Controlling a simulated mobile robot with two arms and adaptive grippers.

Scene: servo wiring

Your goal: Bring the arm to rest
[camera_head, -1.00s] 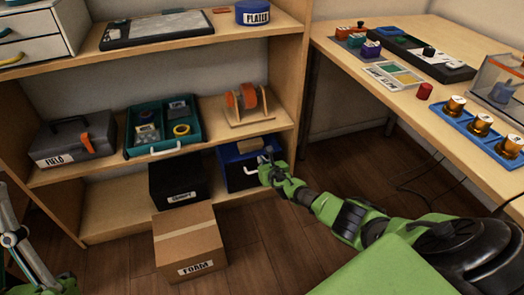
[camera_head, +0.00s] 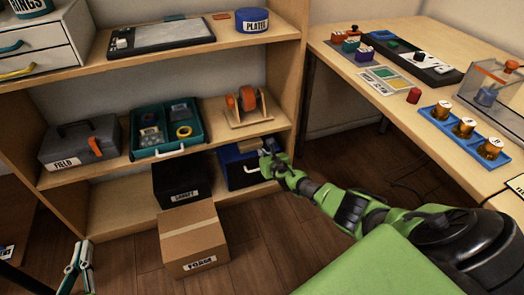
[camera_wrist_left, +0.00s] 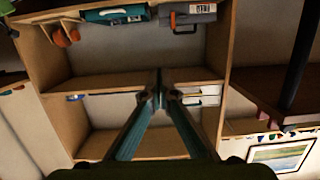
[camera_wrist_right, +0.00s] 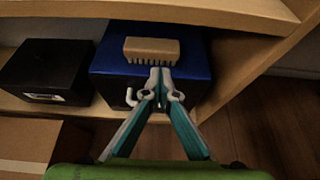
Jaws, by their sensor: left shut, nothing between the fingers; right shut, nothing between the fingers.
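My right gripper (camera_head: 268,160) is in front of the blue box (camera_head: 232,177) on the lower shelf. In the right wrist view the right gripper (camera_wrist_right: 160,78) is shut and empty. Its tips overlap the front of the blue box (camera_wrist_right: 112,68), just below a wooden brush (camera_wrist_right: 152,50) on its top; I cannot tell whether they touch. A white hook-shaped handle (camera_wrist_right: 131,97) shows beside the fingers. My left gripper (camera_head: 80,252) is low at the left edge of the head view. In the left wrist view the left gripper (camera_wrist_left: 160,78) is shut and empty, facing the shelf unit (camera_wrist_left: 225,50).
A black bin (camera_head: 180,187) stands on the lower shelf, with a cardboard box (camera_head: 193,240) on the floor before it. A grey toolbox (camera_head: 80,148), a teal tray (camera_head: 166,150) and a spool rack (camera_head: 245,118) sit above. A workbench (camera_head: 400,95) is at the right.

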